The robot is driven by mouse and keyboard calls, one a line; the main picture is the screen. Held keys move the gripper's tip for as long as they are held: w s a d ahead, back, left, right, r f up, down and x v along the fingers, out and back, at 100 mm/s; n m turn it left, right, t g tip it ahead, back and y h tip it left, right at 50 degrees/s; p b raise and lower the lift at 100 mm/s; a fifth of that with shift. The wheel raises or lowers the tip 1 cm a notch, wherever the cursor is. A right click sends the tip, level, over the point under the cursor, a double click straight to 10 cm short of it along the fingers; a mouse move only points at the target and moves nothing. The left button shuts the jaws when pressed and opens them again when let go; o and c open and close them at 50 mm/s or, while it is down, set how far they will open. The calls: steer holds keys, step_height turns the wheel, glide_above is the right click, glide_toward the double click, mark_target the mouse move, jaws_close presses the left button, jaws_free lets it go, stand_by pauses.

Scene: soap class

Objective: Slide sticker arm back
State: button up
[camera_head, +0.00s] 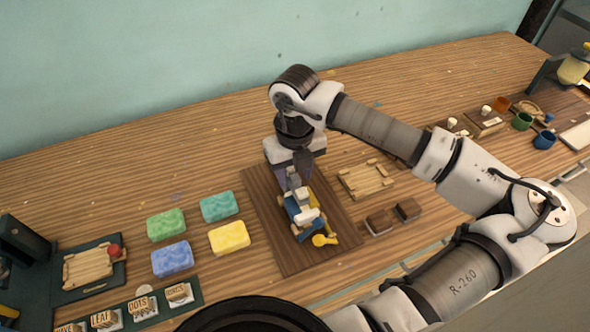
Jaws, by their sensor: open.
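A small blue, white and yellow device (302,222) stands on a dark brown wooden board (270,246) in the middle of the table. It has a yellow round-ended part at its front. I cannot tell for certain which of its parts is the sticker arm. My gripper (292,183) points down at the back of this device, with its fingers close above or around its rear upper part. The fingers are open. Whether they touch the device is hidden by the angle and the small size.
Green (166,225), teal (219,206), blue (172,259) and yellow (229,238) soap blocks lie left of the board. Labelled stamps (142,307) stand at the front left. A wooden frame (368,180) and two brown blocks (380,221) lie right. Small pots (522,121) stand far right.

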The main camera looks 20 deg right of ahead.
jaws_close()
steer(key=shift+w+f, duration=0.1)
steer(key=shift+w, duration=0.15)
steer(key=w+b, duration=0.4)
steer(key=w, duration=0.4)
steer(key=shift+w+a, duration=0.1)
steer(key=shift+w, duration=0.05)
steer(key=shift+r, duration=0.25)
jaws_free()
steer(key=shift+w+f, duration=0.1)
steer(key=shift+w, duration=0.1)
steer(key=shift+s, duration=0.1)
